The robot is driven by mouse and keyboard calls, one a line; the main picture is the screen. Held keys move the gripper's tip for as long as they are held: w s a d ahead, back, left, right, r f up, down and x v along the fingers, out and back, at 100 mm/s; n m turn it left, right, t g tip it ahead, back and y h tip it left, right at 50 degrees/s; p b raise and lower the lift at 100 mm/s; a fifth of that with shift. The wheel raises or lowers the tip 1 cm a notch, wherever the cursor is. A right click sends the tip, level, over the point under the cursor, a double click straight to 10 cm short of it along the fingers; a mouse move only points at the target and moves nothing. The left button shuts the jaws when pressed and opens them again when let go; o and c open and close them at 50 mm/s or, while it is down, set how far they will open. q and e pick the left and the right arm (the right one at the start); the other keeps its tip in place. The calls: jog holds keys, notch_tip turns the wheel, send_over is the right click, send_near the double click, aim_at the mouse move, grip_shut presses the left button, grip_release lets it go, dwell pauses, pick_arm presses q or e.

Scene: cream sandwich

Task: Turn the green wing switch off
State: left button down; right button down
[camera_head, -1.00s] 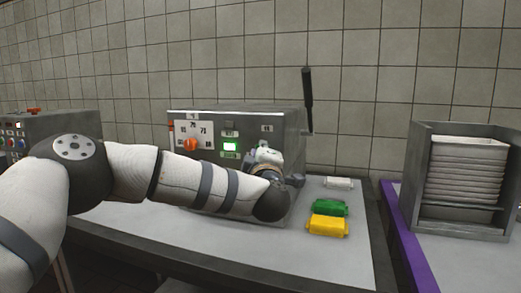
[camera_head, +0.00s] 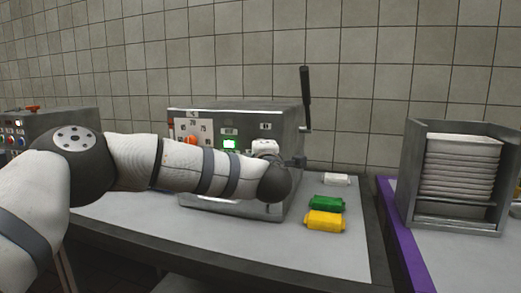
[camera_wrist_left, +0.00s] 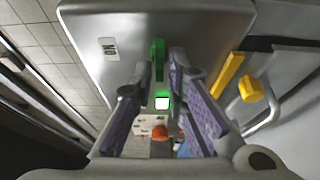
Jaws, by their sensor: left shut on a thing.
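The grey machine (camera_head: 180,108) stands on the table against the tiled wall, with a lit green display (camera_head: 229,144) on its front. The green wing switch (camera_wrist_left: 157,49) shows in the left wrist view as a narrow green bar on the machine's face. My left gripper (camera_wrist_left: 161,70) has its two fingertips on either side of the switch and is shut on it. In the head view my left forearm crosses in front of the machine and hides the switch and fingers. My right gripper is not in view.
An orange knob (camera_head: 190,140) is on the machine's front, and a black lever (camera_head: 306,85) rises at its right side. White (camera_head: 336,179), green (camera_head: 326,204) and yellow (camera_head: 325,221) blocks lie on the table to the right. A rack of trays (camera_head: 460,213) stands farther right.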

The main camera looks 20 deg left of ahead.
pick_arm(q)
jog(key=shift+r, duration=0.15)
jog(key=c, duration=1.7)
grip_release()
jog(key=shift+d, duration=0.1)
jog(key=v, duration=1.2)
